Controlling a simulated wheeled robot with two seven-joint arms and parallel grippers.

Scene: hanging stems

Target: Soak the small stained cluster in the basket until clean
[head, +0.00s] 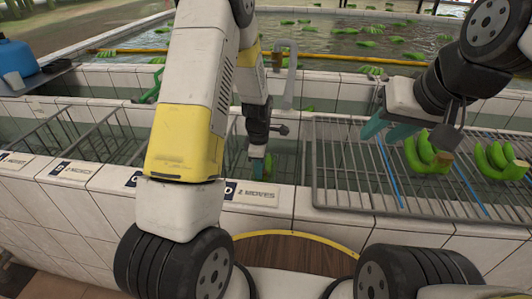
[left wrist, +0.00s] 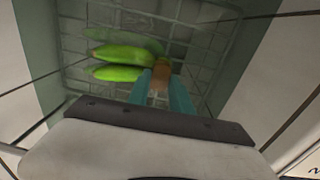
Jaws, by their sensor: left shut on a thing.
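My left gripper (head: 258,168) reaches down into a water-filled basin behind the front tiled wall. In the left wrist view its teal fingers (left wrist: 161,88) are shut on the brown crown of a small green banana cluster (left wrist: 122,73). The cluster's fingers point left, over the wire basket (left wrist: 205,45) in the water. No stain can be made out on it. In the head view my arm hides most of that basin, and the cluster is hardly visible. My right gripper (head: 388,130) is above the wire rack, its teal fingers apart and empty.
A wire rack (head: 345,190) at the right carries green banana clusters (head: 424,156) (head: 496,160). Wire baskets (head: 65,140) sit in the basin at the left. A label (head: 258,194) lies on the front wall. A large pool (head: 345,45) with floating bananas lies behind.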

